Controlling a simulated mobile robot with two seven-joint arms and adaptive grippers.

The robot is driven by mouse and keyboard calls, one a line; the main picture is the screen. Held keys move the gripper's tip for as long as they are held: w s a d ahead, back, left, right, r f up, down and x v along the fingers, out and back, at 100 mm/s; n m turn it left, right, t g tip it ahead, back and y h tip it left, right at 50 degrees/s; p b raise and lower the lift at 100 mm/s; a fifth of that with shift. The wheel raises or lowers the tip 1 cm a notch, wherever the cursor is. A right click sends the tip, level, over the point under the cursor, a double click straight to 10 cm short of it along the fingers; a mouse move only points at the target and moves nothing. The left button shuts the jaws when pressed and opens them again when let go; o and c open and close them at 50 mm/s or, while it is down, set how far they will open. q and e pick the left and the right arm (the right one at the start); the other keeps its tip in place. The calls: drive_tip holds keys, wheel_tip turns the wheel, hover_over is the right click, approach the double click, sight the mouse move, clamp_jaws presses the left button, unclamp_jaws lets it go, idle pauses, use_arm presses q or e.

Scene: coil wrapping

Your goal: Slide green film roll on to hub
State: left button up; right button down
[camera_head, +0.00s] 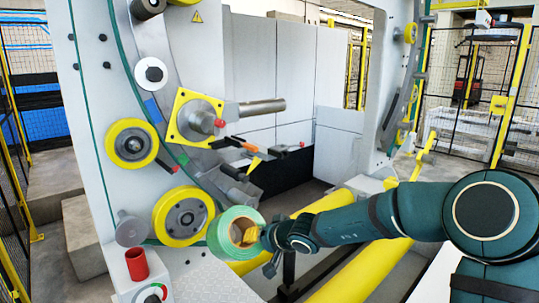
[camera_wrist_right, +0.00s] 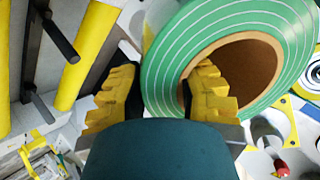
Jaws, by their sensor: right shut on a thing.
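The green film roll (camera_head: 228,233) with a brown cardboard core is at the lower middle of the head view, in front of the large yellow wheel. It fills the upper right of the right wrist view (camera_wrist_right: 165,60), where pale rings show on its face. My right gripper (camera_head: 258,240) is shut on the roll's wall, with one yellow finger inside the core and the other outside the rim (camera_wrist_right: 160,98). The hub, a grey metal shaft (camera_head: 262,106) on a yellow square plate, sticks out to the right, above the roll and apart from it. My left gripper is out of view.
The white ring frame (camera_head: 92,150) carries yellow wheels (camera_head: 131,146) and (camera_head: 170,215). A red cup (camera_head: 137,264) stands lower left. Yellow rollers (camera_head: 365,272) lie below my arm.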

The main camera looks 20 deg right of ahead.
drive_tip(key=w+d+r+t+y, duration=0.1)
drive_tip(key=d+r+t, duration=0.1)
drive_tip(key=r, duration=1)
drive_tip(key=w+d+r+t+y, duration=0.1)
drive_tip(key=r+t, duration=0.3)
drive_tip(key=r, duration=0.7)
drive_tip(key=shift+w+d+r+t+y+p, duration=0.2)
drive_tip(key=shift+d+r+t+y+p, duration=0.2)
drive_tip(key=shift+d+y, duration=0.1)
drive_tip(key=shift+f, duration=0.1)
drive_tip(key=shift+y, duration=0.3)
drive_tip(key=shift+d+f+b+x, duration=0.1)
drive_tip(key=shift+b+x, duration=0.65)
drive_tip(key=shift+x, duration=0.6)
drive_tip(key=shift+d+f+b+x, duration=0.1)
drive_tip(key=shift+b+x, duration=0.65)
drive_tip(key=shift+x, duration=0.6)
drive_tip(key=shift+w+r, duration=0.15)
drive_tip(key=shift+m+b, duration=0.4)
drive_tip(key=shift+b, duration=1.3)
